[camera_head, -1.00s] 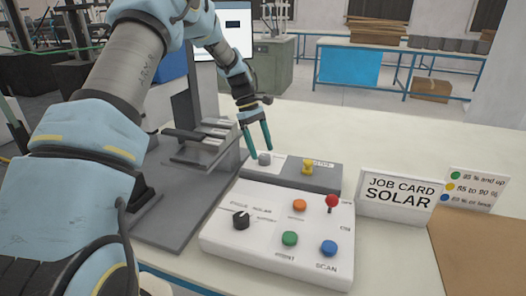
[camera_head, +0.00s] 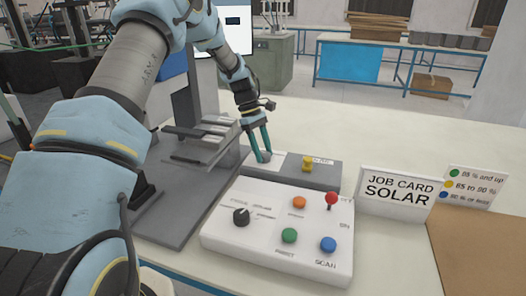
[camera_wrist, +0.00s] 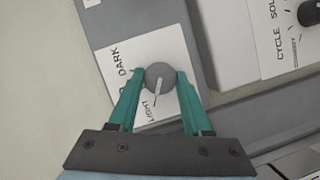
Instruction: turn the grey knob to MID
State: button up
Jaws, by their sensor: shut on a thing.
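The grey knob (camera_wrist: 160,77) sits on a white label plate in the wrist view, with a pale pointer line aimed down towards the word LIGHT. The word DARK stands up and left of the knob; the lettering between is partly hidden by a finger. My gripper (camera_wrist: 158,82) has its two green fingers shut on the knob, one on each side. In the head view, my gripper (camera_head: 261,158) reaches down onto the knob at the left end of the grey box (camera_head: 285,178). The knob is mostly hidden there between the fingertips.
A yellow switch (camera_head: 308,164) stands on the same box, right of my gripper. In front lies a white panel (camera_head: 265,225) with a black knob (camera_head: 241,217), coloured buttons and a red lever (camera_head: 331,200). A job card (camera_head: 397,195) stands to the right.

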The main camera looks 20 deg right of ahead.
grip_shut()
jog(key=shift+m, duration=0.4)
jog(key=m+y+p, duration=0.1)
jog(key=m, duration=0.2)
jog(key=shift+d+m+y, duration=0.15)
jog(key=shift+m+y, duration=0.15)
jog(key=shift+y, duration=0.1)
jog(key=m+y, duration=0.1)
jog(key=m, duration=0.3)
jog(key=shift+w+y, duration=0.1)
jog(key=shift+y, duration=0.2)
jog(key=shift+m, duration=0.3)
jog(key=o, duration=0.8)
grip_release()
jog(key=shift+d+r, duration=0.1)
